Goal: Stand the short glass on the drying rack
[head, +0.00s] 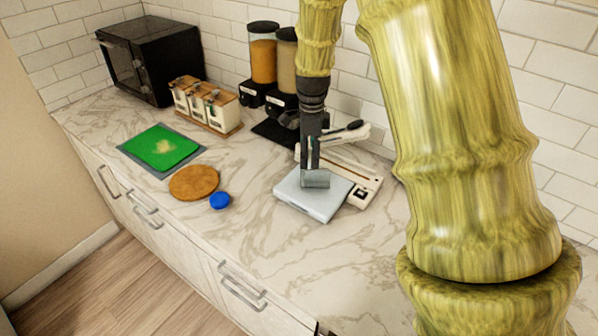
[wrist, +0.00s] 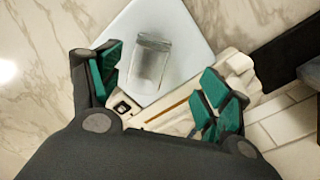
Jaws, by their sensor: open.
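The short glass (wrist: 150,62) is clear and shows in the wrist view on a flat pale slab (wrist: 185,22). It lies between the spread fingers of my gripper (wrist: 165,84), with a gap on both sides. I cannot tell surely whether it is upright. In the head view my gripper (head: 315,180) points down at the pale slab (head: 322,205), and the glass cannot be made out clearly there. The fingers have green pads and hold nothing. I cannot pick out a drying rack for certain in either view.
A white device with a brown strip (head: 352,176) lies behind the slab. To the left are a blue disc (head: 220,200), a round brown board (head: 194,182) and a green board (head: 160,147). Jars (head: 207,105), dispensers (head: 263,62) and a microwave (head: 158,58) line the wall. The front counter is clear.

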